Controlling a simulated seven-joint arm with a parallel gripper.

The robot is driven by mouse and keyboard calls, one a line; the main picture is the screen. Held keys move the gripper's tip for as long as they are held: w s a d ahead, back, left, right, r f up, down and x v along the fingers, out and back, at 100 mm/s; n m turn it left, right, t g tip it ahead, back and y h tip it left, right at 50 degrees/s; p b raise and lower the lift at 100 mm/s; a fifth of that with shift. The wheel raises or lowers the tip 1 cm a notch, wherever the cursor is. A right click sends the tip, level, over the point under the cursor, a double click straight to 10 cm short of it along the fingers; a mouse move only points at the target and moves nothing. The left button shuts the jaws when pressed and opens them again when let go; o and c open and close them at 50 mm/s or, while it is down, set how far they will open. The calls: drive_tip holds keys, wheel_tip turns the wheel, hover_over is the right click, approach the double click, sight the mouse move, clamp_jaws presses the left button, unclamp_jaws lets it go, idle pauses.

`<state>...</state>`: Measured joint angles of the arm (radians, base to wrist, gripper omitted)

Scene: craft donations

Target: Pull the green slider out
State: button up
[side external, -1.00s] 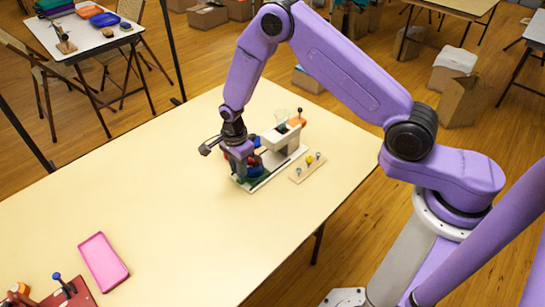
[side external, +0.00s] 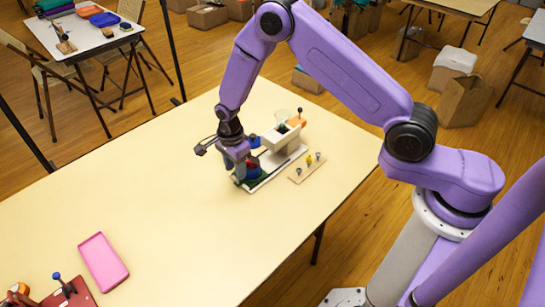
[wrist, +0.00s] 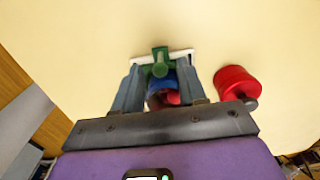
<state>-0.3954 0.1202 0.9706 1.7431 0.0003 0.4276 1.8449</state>
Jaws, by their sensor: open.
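The green slider (wrist: 160,68) shows in the wrist view as a green knob and stem at a white edge. It lies between the tips of my gripper (wrist: 159,70), with a finger on each side and small gaps visible. My gripper (side external: 238,180) is open and points down at the near left end of the white device (side external: 281,165) in the side view. A green part (side external: 254,184) shows low at that end, partly hidden by my gripper. Blue and red parts sit between and behind my fingers in the wrist view.
A red round part (wrist: 236,83) stands just right of my fingers. The device has a white tower with an orange top (side external: 296,122) and lever. A small board with knobs (side external: 307,168) lies beside it. A pink tray (side external: 103,262) is far off; the table left of my gripper is clear.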

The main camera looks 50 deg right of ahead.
drive_tip(key=shift+r, duration=3.35)
drive_tip(key=shift+s+a+r+n, duration=0.1)
drive_tip(key=shift+s+r+n, duration=0.05)
drive_tip(key=shift+r+n, duration=0.2)
drive_tip(key=s+r+n, duration=1.1)
drive_tip(key=s+n, duration=0.1)
drive_tip(key=n, duration=0.1)
drive_tip(key=s+d+r+n, duration=0.2)
drive_tip(key=s+d+n, duration=0.3)
drive_tip(key=s+n, duration=0.3)
drive_tip(key=s+d+r+n, duration=0.3)
drive_tip(key=s+d+n, duration=0.2)
drive_tip(key=s, duration=0.8)
drive_tip(key=n, duration=0.3)
drive_tip(key=shift+d+r, duration=0.2)
drive_tip(key=shift+r, duration=0.15)
drive_tip(key=shift+n, duration=0.25)
